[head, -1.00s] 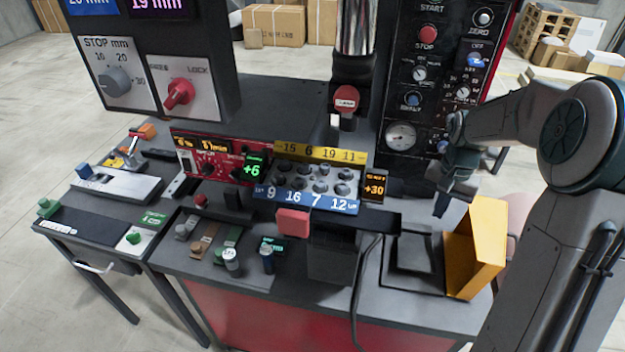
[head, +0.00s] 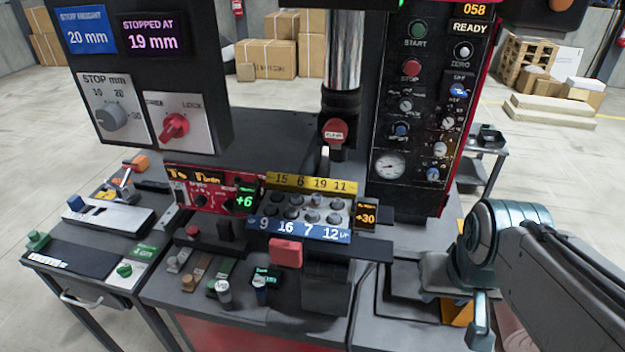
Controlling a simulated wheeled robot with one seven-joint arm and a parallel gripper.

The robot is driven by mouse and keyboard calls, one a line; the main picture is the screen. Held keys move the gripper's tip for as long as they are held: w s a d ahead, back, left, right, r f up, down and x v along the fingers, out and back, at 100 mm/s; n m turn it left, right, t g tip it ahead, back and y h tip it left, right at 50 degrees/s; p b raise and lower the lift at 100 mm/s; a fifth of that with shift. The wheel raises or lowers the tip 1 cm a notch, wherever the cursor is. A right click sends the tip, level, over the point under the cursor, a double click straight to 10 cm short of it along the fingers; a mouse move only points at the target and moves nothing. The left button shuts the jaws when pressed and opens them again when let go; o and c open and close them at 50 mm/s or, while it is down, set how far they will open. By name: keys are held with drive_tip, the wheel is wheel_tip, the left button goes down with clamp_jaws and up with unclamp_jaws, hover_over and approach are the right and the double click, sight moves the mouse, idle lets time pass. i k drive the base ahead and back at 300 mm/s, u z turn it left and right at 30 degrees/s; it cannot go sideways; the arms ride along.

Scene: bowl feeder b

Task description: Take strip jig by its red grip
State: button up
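The strip jig (head: 312,209) is a grey block with two rows of round pockets, a yellow number strip behind and a blue number strip in front. It sits in the middle of the machine table. Its red grip (head: 286,252) sticks out at the front, below the blue strip, and is unobstructed. My gripper (head: 466,300) is low at the right, well apart from the red grip, over the table's right end. Its fingertips are not clearly visible, so I cannot tell whether it is open or shut. Nothing is seen held in it.
A panel with a red LOCK knob (head: 174,126) stands at the back left. A vertical press column (head: 341,60) rises behind the jig. A black control panel (head: 418,110) stands right of it. Small posts (head: 223,292) stand front left. My arm mostly hides a yellow bin (head: 457,312).

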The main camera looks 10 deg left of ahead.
sight(299, 208)
drive_tip(key=k, duration=0.25)
drive_tip(key=u, duration=1.1)
